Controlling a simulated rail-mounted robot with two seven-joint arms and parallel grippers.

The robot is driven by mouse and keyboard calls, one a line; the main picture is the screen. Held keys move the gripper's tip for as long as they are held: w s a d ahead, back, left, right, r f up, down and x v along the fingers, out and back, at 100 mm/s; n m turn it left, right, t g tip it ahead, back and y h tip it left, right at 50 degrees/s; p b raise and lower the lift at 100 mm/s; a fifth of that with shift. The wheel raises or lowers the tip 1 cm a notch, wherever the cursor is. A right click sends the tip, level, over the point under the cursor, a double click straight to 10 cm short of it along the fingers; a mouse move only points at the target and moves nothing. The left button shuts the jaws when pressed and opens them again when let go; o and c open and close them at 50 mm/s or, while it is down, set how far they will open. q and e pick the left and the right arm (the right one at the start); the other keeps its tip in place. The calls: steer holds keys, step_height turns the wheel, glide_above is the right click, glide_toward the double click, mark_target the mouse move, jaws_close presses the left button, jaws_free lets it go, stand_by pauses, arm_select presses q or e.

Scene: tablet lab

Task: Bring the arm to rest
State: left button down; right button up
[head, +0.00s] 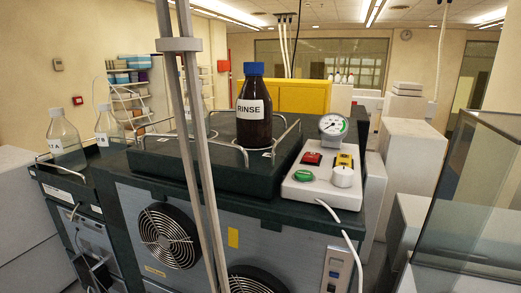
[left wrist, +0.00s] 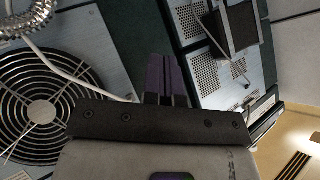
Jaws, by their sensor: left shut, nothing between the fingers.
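My left gripper (left wrist: 165,80) shows in the left wrist view, its dark fingers together with nothing between them. It points toward the front of the instrument cabinet, beside a round fan grille (left wrist: 40,115). I cannot tell how far the fingertips are from the cabinet. Neither of my grippers shows in the head view.
The cabinet (head: 130,205) carries a brown RINSE bottle (head: 254,122), clear bottles (head: 65,140) and a control box (head: 325,180) with a gauge. A metal pole (head: 195,140) crosses in front. A glass panel (head: 470,200) stands right. A cable (left wrist: 75,75) runs near my gripper.

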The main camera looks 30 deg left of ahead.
arm_select(q)
steer(key=s+d+m+g+h+p, duration=0.1)
steer(key=s+d+h+p, duration=0.1)
steer(key=d, duration=0.9)
steer(key=s+d+r+m+g+h+p, duration=0.1)
steer(key=s+d, duration=0.4)
steer(key=d, duration=0.7)
steer(key=s+d+m+g+h+p, duration=0.1)
steer(key=s+d+h+p, duration=0.3)
steer(key=d, duration=0.8)
steer(key=shift+d+r+m+g+h+p, duration=0.2)
steer(key=shift+r+m+g+h+p, duration=0.2)
steer(key=shift+m+h, duration=0.35)
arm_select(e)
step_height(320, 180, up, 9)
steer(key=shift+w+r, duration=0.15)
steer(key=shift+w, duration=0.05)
